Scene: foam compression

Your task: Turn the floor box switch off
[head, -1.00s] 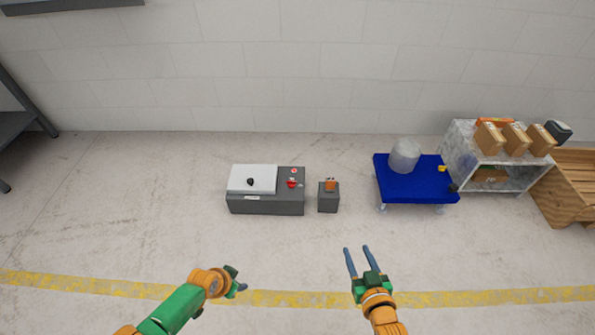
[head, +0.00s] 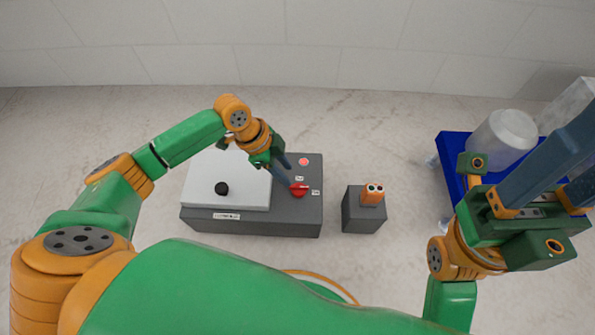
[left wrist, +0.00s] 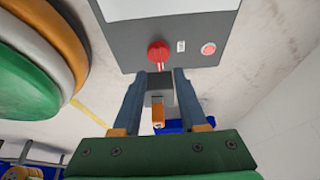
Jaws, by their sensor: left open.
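The floor box (head: 250,224) is a dark grey box with a light lid and a black knob on its left part. Its red rotary switch (head: 299,189) is on the right part of the top, with small white labels by it. My left gripper (head: 290,174) reaches down to the switch, its fingers partly hidden. In the left wrist view, the red switch (left wrist: 158,52) is just beyond the fingertips of the open gripper (left wrist: 158,72), about midway between them. I cannot tell whether they touch it. My right gripper (head: 560,165) is raised at the right, fingers apart and empty.
A round red button (head: 303,161) is behind the switch on the same box. A small grey box (head: 363,215) with an orange item (head: 372,194) stands to the right. A blue cart (head: 452,150) with a translucent container (head: 500,140) is farther right. A wall stands behind.

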